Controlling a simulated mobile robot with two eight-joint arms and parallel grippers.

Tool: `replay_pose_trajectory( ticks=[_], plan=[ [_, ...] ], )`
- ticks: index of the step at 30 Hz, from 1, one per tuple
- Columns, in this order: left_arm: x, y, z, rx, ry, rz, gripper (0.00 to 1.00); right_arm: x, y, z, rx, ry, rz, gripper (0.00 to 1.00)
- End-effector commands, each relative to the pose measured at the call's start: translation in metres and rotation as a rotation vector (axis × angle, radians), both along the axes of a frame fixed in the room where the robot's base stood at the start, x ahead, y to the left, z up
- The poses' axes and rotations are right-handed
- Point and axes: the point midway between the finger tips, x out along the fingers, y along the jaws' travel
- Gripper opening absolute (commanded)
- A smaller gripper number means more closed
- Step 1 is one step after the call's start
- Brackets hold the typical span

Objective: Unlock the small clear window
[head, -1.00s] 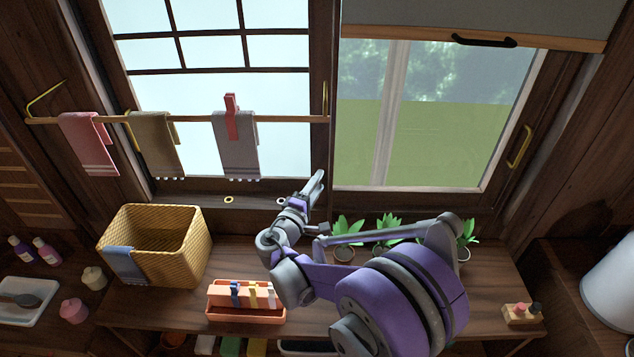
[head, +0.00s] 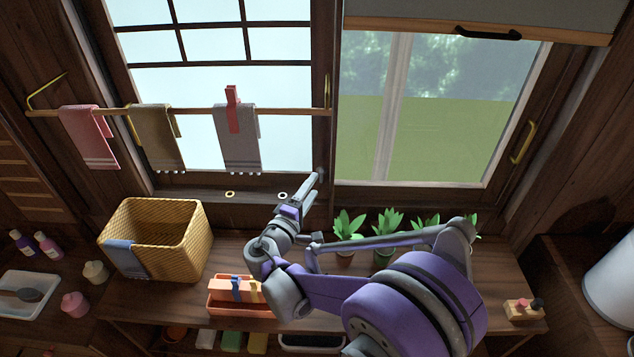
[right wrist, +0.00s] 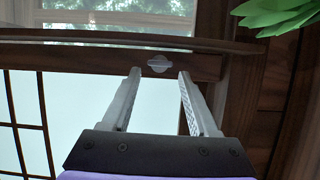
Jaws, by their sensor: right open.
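The clear window (head: 480,120) is the right-hand pane, with trees and green showing through it. A small pale latch knob (right wrist: 159,63) sits on the dark wooden frame in the right wrist view, its wide bar lying about level. My right gripper (right wrist: 158,72) is open and empty, with one fingertip to each side of the knob in that picture. I cannot tell whether the fingers touch it. In the head view the right gripper (head: 314,180) reaches up to the post between the panes. My left gripper is not in view.
Potted plants (head: 387,222) stand on the wooden counter (head: 190,300) below the clear window, partly behind my right arm. A wicker basket (head: 185,235) and an orange box (head: 215,308) are to the left. Towels hang on a rod (head: 200,110) across the frosted pane.

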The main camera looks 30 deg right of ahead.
Motion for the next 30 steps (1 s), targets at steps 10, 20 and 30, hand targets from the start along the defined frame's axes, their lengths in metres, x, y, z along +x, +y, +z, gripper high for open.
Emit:
replay_pose_trajectory(
  ticks=[10,20,30],
  plan=[
    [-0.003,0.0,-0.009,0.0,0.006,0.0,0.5,-0.034,0.046,0.0,0.001,0.001,0.002,0.6],
    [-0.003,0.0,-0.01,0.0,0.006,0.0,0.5,-0.037,0.05,0.0,0.0,0.0,-0.001,0.6],
    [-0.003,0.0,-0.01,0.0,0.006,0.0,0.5,-0.041,0.046,-0.002,0.026,0.01,-0.006,0.6]
  ],
)
